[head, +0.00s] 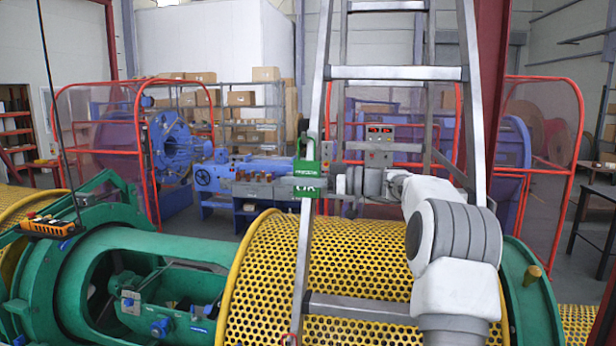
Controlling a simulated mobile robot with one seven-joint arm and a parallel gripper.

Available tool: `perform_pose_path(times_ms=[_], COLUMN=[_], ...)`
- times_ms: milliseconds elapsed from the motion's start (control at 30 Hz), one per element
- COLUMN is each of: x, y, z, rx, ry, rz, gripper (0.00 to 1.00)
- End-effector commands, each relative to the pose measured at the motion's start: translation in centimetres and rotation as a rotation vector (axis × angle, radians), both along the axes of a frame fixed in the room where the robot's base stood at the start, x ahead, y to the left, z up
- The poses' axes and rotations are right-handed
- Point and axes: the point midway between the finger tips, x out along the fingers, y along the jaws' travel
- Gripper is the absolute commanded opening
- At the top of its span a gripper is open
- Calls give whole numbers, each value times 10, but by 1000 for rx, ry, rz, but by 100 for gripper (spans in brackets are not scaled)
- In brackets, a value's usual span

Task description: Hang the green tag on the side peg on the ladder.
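The green tag (305,168) is upright in the head view, in front of the ladder's left rail. White lettering shows on it. My gripper (309,180) reaches in from the right, and a grey finger crosses the middle of the tag, so it appears shut on it. The grey metal ladder (396,73) stands in front of me, with its rails spreading apart downward. A small dark part (303,127) shows beside the left rail just above the tag; I cannot tell whether it is the side peg. Contact between tag and ladder cannot be judged.
A yellow perforated drum guard (262,270) and green machine frame (60,275) lie low in front. An orange remote (50,226) rests on the frame at left. Blue machinery (240,177), red-framed screens (105,130) and box shelves stand behind.

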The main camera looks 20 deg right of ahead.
Motion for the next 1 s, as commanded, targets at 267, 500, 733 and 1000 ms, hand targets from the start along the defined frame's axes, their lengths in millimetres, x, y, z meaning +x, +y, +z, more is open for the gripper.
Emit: perform_pose_path(times_ms=[267,500,733,1000], x=[1,1,1,1], y=[1,1,1,1], z=[0,0,0,5], rx=[0,1,0,1], ry=[0,1,0,-1], rz=[0,0,0,0], gripper=[40,0,0,0])
